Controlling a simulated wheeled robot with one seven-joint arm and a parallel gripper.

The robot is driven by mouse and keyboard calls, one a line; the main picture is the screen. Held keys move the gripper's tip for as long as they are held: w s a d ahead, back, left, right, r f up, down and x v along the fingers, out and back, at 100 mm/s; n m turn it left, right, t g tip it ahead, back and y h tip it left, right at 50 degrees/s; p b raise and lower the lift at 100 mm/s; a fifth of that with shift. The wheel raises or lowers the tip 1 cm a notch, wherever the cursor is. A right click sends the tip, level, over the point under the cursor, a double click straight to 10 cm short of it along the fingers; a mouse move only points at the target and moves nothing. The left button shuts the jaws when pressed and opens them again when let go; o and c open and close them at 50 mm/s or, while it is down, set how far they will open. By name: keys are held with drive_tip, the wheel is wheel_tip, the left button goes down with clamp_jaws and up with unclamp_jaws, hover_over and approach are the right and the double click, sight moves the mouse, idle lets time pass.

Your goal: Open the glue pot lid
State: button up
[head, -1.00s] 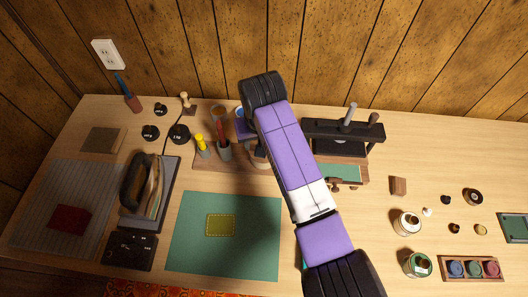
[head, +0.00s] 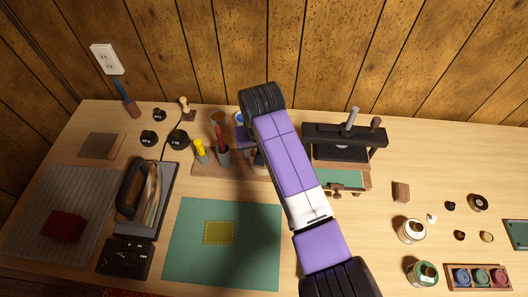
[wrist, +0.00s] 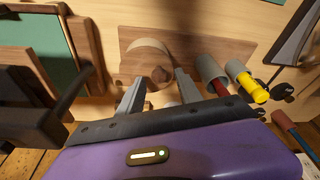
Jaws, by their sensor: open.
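In the wrist view a round, pale wooden pot-like thing (wrist: 146,52) with a brown knob (wrist: 160,75) stands on a brown wooden rack (wrist: 198,47). It looks like the glue pot with its lid on, though I cannot be sure. My gripper (wrist: 160,90) is open, with its two grey fingers apart on either side of the knob, and holds nothing. I cannot tell whether the fingers touch it. In the head view my arm hides the gripper and most of this pot.
A grey cup with a red-handled tool (wrist: 211,70) and a yellow-capped one (wrist: 252,88) stand close beside the gripper. A black press-like stand (head: 344,140) is right of my arm. A cream jar (head: 411,231) and a green jar (head: 421,273) stand farther right.

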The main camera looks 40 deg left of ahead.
drive_tip(key=shift+f, duration=0.25)
drive_tip(key=shift+f+b, duration=0.3)
drive_tip(key=shift+f, duration=0.05)
drive_tip(key=shift+r+p, duration=0.2)
drive_tip(key=shift+p, duration=0.2)
drive_tip(key=shift+c, duration=0.4)
drive_tip(key=c, duration=0.7)
